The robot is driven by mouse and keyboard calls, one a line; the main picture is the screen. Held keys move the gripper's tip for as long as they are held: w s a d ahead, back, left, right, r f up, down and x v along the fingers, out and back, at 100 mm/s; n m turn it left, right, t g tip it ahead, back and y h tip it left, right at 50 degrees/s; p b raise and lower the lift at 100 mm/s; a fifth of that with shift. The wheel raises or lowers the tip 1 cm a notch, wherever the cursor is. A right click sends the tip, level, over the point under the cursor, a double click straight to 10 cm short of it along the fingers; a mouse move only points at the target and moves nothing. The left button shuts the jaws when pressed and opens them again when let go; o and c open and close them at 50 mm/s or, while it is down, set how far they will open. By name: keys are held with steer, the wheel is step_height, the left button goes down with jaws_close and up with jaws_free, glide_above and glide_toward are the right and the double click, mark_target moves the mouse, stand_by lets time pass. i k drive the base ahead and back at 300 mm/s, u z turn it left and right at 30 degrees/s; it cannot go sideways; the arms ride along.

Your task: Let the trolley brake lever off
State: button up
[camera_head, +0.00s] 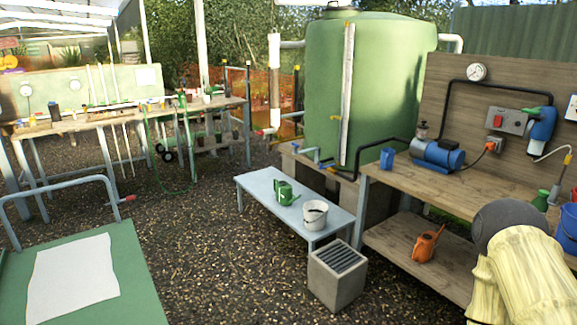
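A green-topped trolley (130,262) fills the lower left of the head view, with a bent grey tube handle (58,186) at its far side. A short lever with a red grip (128,198) sticks out to the right beside the handle's right leg. It looks like the brake lever, and its grip points right and slightly up. I cannot tell from this view whether it is on or off. My arm shows at the lower right, well apart from the trolley. My gripper is out of view.
A white sheet (75,280) lies on the trolley top. Bare gravel (190,255) lies between the trolley and a low grey bench (262,188). A concrete block with a grate (337,275) stands before the bench. A wooden workbench (470,185) is at right.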

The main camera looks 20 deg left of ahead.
mark_target(130, 197)
steer(key=u, duration=0.9)
steer(key=i, duration=0.85)
steer(key=u, duration=0.8)
